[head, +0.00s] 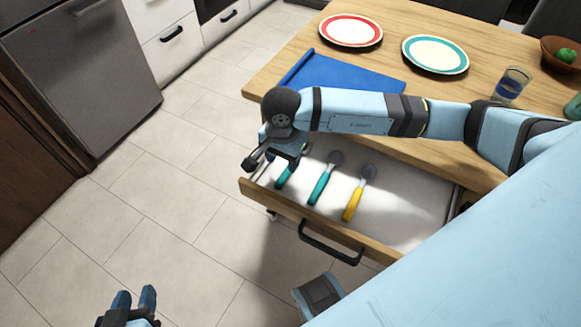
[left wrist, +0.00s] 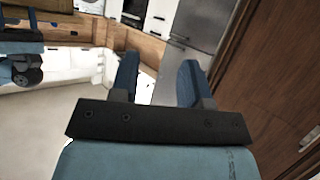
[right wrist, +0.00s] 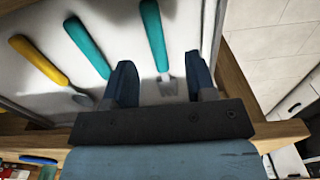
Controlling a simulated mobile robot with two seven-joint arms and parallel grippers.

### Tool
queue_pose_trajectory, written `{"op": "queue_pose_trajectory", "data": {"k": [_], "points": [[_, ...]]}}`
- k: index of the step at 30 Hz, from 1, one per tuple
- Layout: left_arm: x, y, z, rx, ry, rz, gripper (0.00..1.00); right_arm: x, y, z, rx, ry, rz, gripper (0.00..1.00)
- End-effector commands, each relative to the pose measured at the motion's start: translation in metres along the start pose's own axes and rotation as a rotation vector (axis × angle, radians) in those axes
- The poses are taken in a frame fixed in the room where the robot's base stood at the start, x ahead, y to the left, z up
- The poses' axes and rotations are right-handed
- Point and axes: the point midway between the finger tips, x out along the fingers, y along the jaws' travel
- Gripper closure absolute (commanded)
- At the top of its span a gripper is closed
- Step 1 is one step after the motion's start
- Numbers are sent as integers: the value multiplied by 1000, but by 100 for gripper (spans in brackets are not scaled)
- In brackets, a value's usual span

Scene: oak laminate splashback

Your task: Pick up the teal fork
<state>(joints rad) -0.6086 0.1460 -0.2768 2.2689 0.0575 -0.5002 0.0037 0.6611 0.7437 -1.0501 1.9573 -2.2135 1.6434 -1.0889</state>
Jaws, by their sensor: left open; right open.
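The teal fork lies in the open drawer (head: 408,212), leftmost of the utensils in the head view. Its teal handle (head: 281,183) shows below my right gripper (head: 271,160), which hides part of it. In the right wrist view the handle (right wrist: 154,36) points up and the grey tined head (right wrist: 167,86) lies between the two fingers (right wrist: 161,85). My right gripper is open above the fork; contact cannot be told. My left gripper (head: 134,299) is open and empty over the floor, and its fingers also show in the left wrist view (left wrist: 158,80).
A teal-handled spoon (head: 320,187) and a yellow-handled spoon (head: 352,206) lie to the right in the drawer. The table above bears a blue mat (head: 345,75), a red-rimmed plate (head: 350,30), a teal-rimmed plate (head: 435,54) and a glass (head: 511,85). The floor left is clear.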

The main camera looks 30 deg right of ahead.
Motion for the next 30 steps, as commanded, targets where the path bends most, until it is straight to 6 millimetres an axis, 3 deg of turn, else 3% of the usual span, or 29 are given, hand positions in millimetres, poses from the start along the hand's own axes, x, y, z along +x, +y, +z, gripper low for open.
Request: {"op": "queue_pose_trajectory", "data": {"k": [10, 14, 18, 25, 30], "points": [[4, 8, -18, -12, 97, 27, 57, 47, 5, 0, 1, -1, 2, 49], [4, 12, -31, -6, 134, 40, 57, 51, 5, -1, 0, -1, 0, 49], [4, 11, -30, 0, 132, 40, 57, 50, 5, -1, 0, 0, 0, 49], [4, 10, -24, -2, 115, 38, 57, 50, 5, -1, 0, 0, 0, 100], [4, 10, -24, -6, 114, 36, 57, 50, 5, -1, 0, 0, 0, 100]]}}
